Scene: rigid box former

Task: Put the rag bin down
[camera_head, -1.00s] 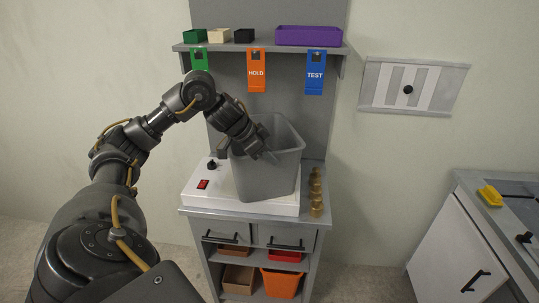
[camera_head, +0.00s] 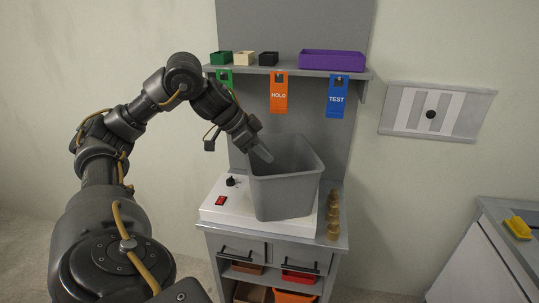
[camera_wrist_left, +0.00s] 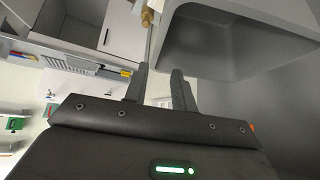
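The rag bin, a grey open tub (camera_head: 285,192), appears to stand upright on the white box with the red switch (camera_head: 222,208) on the workbench. My left gripper (camera_head: 262,150) is at the bin's upper left rim, its fingers pointing down to the right. In the left wrist view the gripper's two fingers (camera_wrist_left: 160,85) stand apart with a visible gap and nothing clearly clamped between them. The bin (camera_wrist_left: 235,45) fills the upper right of that view, close to the fingers. Whether a finger still touches the rim I cannot tell. My right gripper is not in view.
Several brass-coloured pieces (camera_head: 333,215) stand along the bench's right side. A shelf above carries small boxes and a purple tray (camera_head: 332,59), with HOLD (camera_head: 279,92) and TEST (camera_head: 338,97) tags hanging below. A grey-topped cabinet (camera_head: 490,250) stands at right.

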